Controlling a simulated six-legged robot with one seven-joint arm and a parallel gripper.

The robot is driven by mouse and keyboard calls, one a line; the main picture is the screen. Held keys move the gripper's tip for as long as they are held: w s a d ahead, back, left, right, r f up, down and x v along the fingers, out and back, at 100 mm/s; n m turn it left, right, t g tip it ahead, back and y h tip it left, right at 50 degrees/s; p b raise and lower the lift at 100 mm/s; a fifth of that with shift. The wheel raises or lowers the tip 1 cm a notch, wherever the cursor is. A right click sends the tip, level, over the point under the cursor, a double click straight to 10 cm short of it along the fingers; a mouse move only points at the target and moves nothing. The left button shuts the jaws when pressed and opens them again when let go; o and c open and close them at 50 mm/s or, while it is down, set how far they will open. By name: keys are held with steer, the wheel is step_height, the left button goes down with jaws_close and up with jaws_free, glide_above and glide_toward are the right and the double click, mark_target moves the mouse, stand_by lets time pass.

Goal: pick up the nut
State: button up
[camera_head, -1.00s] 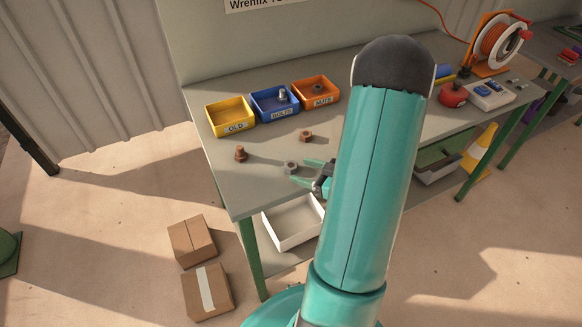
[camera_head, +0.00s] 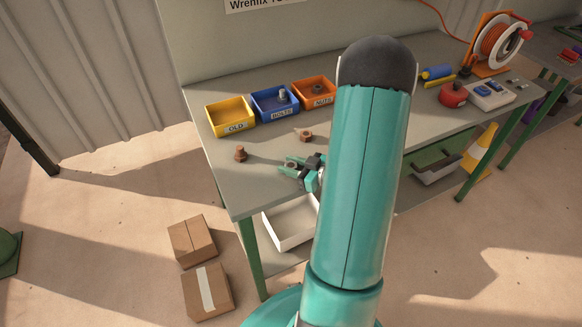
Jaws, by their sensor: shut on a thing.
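The grey nut (camera_head: 291,164) is at the front part of the workbench, between the fingers of my gripper (camera_head: 290,167). The green fingers are shut on it from the right, and they hide part of it. I cannot tell whether the nut still touches the bench top. A rusty brown nut (camera_head: 305,136) lies on the bench just behind my gripper. The orange bin (camera_head: 325,100) labelled NUTS stands at the back and holds a dark nut. My arm covers the bench to the right of the gripper.
A rusty bolt (camera_head: 240,154) stands on the bench to the left. A yellow bin (camera_head: 236,126) labelled OLD and a blue bin (camera_head: 281,114) labelled BOLTS stand beside the orange bin. The bench top (camera_head: 225,180) is clear at the front left.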

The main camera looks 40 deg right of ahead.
steer(key=shift+r, duration=0.45)
step_height(320, 180, up, 2)
steer(key=s+d+r, duration=0.1)
steer(key=s+r, duration=0.9)
steer(key=s, duration=0.4)
steer(key=shift+d, duration=0.3)
